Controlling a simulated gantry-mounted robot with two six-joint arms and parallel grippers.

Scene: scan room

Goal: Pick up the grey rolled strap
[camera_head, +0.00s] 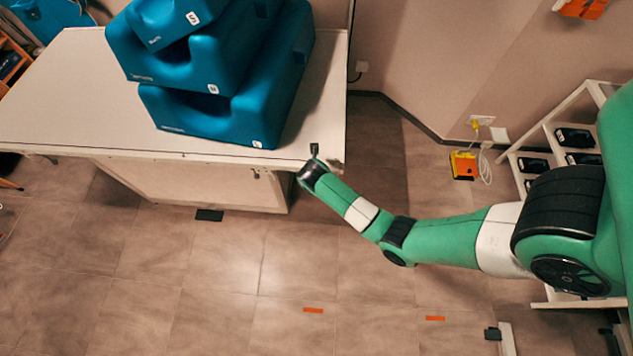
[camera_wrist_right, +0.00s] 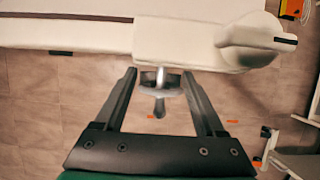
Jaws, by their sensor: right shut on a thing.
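My right gripper (camera_wrist_right: 159,78) reaches to the near right corner of the white table; in the head view it shows small and dark (camera_head: 323,158). In the wrist view a pale grey-cream object (camera_wrist_right: 190,42) lies across its fingertips. It has a rounded, roll-like right end and a dark tip, and seems to be the grey rolled strap. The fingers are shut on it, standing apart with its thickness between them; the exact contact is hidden. A small grey metal piece with a pin (camera_wrist_right: 160,92) shows between the fingers. My left gripper is not in view.
Several blue cushions (camera_head: 215,118) are stacked on the white table (camera_head: 60,115). A white shelf rack (camera_head: 560,112) with dark items stands at the right. An orange-yellow box (camera_head: 463,165) is by the wall. The floor (camera_head: 220,290) in front is mostly clear.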

